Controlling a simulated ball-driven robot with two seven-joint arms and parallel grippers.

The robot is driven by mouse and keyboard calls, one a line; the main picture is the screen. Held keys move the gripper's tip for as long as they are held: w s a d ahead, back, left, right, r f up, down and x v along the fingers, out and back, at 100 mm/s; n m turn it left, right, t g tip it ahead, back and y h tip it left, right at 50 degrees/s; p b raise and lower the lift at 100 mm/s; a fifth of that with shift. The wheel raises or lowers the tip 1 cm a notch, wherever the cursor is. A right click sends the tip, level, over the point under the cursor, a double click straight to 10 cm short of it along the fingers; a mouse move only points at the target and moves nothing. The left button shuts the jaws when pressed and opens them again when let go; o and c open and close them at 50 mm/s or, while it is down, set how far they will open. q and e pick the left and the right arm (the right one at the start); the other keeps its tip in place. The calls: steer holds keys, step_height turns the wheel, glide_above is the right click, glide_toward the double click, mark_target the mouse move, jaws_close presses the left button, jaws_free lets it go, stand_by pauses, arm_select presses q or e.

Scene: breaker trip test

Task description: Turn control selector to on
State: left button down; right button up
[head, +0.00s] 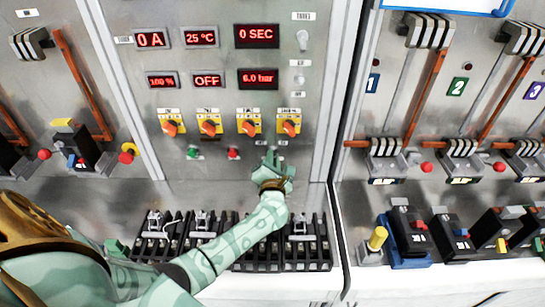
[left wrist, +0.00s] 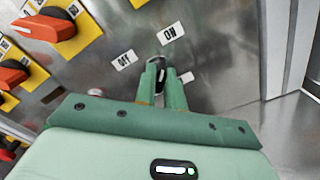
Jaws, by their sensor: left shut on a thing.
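The control selector (left wrist: 160,64) is a small metal lever low on the grey panel, below the OFF label (left wrist: 124,60) and the ON label (left wrist: 170,34) in the left wrist view. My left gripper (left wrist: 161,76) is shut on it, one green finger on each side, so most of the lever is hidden. In the head view my left gripper (head: 271,160) reaches the panel below the row of orange knobs (head: 250,127) and covers the selector. Which label the lever points to is hard to tell. My right gripper is not in view.
Red displays (head: 257,79) fill the panel's upper part; one display (head: 208,80) reads OFF. A green button (head: 193,153) and a red button (head: 233,153) sit left of my gripper. Black breakers (head: 302,245) stand on the ledge below. Lever switches (head: 383,150) line the right panel.

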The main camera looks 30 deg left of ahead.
arm_select(q)
steer(key=shift+m, duration=0.4)
steer(key=c, duration=1.5)
jaws_free()
steer(key=v, duration=1.6)
steer(key=shift+s, duration=0.2)
steer(key=shift+d+f, duration=0.1)
